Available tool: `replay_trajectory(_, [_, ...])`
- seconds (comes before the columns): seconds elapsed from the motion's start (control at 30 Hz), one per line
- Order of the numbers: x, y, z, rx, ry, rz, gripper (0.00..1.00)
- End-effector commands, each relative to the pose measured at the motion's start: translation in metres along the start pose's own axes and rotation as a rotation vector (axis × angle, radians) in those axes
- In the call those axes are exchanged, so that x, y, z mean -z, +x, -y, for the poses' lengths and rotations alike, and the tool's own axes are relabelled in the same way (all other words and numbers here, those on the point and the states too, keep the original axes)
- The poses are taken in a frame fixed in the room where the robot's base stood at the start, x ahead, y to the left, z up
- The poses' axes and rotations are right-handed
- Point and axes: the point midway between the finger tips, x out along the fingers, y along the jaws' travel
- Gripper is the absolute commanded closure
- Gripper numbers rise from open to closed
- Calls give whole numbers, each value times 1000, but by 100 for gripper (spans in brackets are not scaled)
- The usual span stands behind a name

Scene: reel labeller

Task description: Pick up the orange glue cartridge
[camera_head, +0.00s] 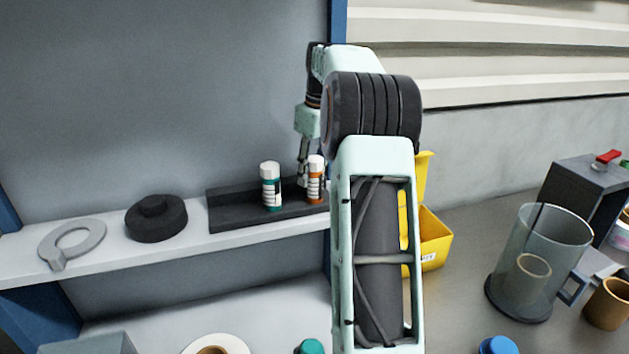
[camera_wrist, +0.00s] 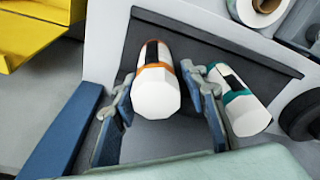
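The orange glue cartridge (camera_head: 315,186), with a white cap and an orange band, stands upright in the dark holder (camera_head: 238,220) on the shelf. In the wrist view it shows as a white cap with an orange ring (camera_wrist: 155,92). My gripper (camera_wrist: 158,80) is open, with one finger on each side of this cartridge and small gaps visible. The right finger sits between it and the teal-banded cartridge (camera_wrist: 238,98), which also stands in the holder in the head view (camera_head: 271,187). In the head view my arm partly hides the gripper and the holder's right end.
A black round part (camera_head: 156,219) and a grey ring (camera_head: 72,243) lie on the shelf left of the holder. A yellow bin (camera_head: 432,240) stands to the right, behind my arm. A clear jug (camera_head: 540,255) is farther right. A blue post (camera_head: 338,20) rises nearby.

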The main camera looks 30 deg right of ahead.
Motion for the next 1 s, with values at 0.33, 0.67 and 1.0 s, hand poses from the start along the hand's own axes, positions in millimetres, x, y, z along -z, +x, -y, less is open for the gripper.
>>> replay_trajectory(0.33, [-5, 45, -3, 1, 0, 2, 60])
replay_trajectory(0.67, [-5, 50, -3, -1, 0, 0, 63])
replay_trajectory(1.0, [-4, 49, -3, -2, 1, -1, 99])
